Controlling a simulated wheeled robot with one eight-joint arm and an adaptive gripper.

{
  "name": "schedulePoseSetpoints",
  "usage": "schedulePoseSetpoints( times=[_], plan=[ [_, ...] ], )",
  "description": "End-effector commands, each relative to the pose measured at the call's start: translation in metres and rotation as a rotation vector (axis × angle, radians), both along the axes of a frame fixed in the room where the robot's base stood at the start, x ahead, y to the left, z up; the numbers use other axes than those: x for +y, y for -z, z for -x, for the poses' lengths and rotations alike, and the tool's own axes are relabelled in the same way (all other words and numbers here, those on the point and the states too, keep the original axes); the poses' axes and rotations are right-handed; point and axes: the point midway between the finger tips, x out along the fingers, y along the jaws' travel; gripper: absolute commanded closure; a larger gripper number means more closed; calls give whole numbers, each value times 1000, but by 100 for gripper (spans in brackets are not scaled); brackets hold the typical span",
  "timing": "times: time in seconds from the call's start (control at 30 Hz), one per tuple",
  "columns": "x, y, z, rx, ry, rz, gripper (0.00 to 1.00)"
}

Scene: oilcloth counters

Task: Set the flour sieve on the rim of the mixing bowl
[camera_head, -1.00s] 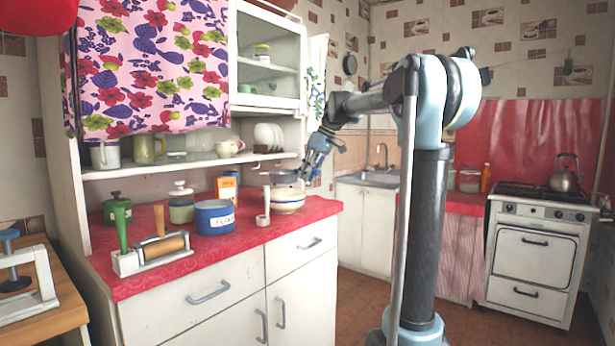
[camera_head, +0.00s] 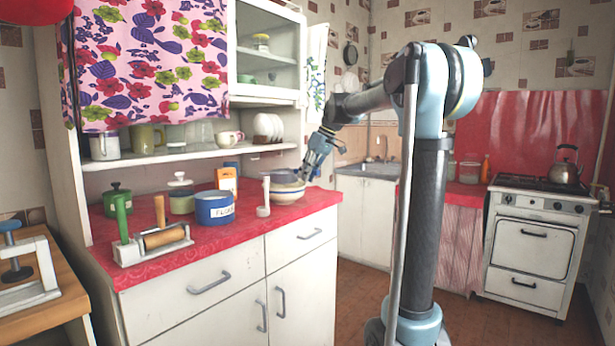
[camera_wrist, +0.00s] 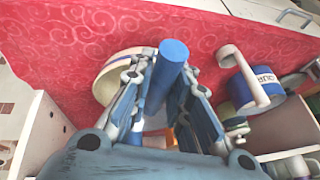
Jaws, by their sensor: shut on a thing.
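The mixing bowl (camera_head: 286,196), cream with a blue band, stands at the right end of the red counter. The flour sieve (camera_head: 284,177) shows as a grey-blue band right at the top of the bowl. I cannot tell whether it touches the rim. My gripper (camera_head: 305,178) is at the right side of the bowl, pointing down, shut on the sieve. In the wrist view a blue cylinder (camera_wrist: 173,52), seemingly the sieve's handle, sticks out between the fingers. The bowl's pale wall (camera_wrist: 112,76) shows to its left; the sieve's body is mostly hidden there.
A shelf (camera_head: 190,157) runs above.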

Motion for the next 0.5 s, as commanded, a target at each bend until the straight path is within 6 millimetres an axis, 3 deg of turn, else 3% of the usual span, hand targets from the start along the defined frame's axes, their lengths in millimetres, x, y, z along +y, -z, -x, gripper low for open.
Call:
schedulePoseSetpoints(
  times=[0.5],
  plan=[
    [0,11,0,0,0,0,100]
  ],
)
